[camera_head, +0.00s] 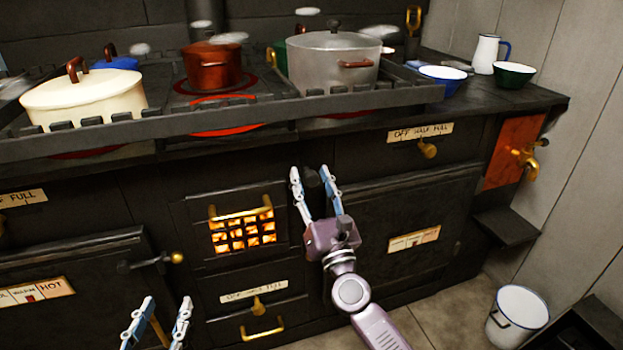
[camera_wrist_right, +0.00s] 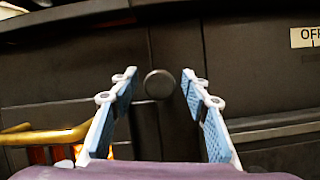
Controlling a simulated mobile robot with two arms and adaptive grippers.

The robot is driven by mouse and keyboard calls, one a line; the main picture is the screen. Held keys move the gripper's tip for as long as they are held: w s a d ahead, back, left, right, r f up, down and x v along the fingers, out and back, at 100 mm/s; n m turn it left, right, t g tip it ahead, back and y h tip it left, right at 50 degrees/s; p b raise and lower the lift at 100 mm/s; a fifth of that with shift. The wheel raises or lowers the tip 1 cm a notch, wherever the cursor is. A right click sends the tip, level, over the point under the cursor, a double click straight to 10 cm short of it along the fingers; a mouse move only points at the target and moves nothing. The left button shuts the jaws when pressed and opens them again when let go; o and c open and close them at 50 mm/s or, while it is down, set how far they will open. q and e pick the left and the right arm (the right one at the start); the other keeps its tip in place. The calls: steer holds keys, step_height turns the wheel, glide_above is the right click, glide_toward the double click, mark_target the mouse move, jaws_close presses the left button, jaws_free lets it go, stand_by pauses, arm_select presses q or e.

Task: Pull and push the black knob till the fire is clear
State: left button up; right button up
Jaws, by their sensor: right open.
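The black knob (camera_wrist_right: 160,84) is a dark round disc on the dark stove front, between my right gripper's fingertips in the right wrist view. In the head view the knob (camera_head: 313,180) is partly hidden by my right gripper (camera_head: 309,169), just right of the fire grate. My right gripper (camera_wrist_right: 158,74) is open, with a visible gap between each finger and the knob. The fire (camera_head: 243,232) glows orange behind the barred grate with a brass handle. My left gripper (camera_head: 168,302) is open at the lower left, away from the knob.
Several pots stand on the stove top above, including a grey pot (camera_head: 330,62) and a cream pot (camera_head: 85,93). A front rail (camera_head: 215,118) edges the top. A brass tap (camera_head: 527,155) juts out at the right. A white bucket (camera_head: 517,315) stands on the floor.

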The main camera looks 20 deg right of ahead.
jaws_close()
stand_by(0.3)
arm_select(q)
steer(key=shift+s+a+f+g, duration=0.1)
steer(key=shift+f+g, duration=0.2)
steer(key=shift+f, duration=0.2)
steer(key=shift+s+a+f+g, duration=0.1)
steer(key=shift+f+g, duration=0.2)
steer(key=shift+f, duration=0.2)
arm_select(e)
steer(key=s, duration=0.6)
steer(key=shift+s, duration=0.35)
steer(key=shift+d, duration=0.1)
jaws_free()
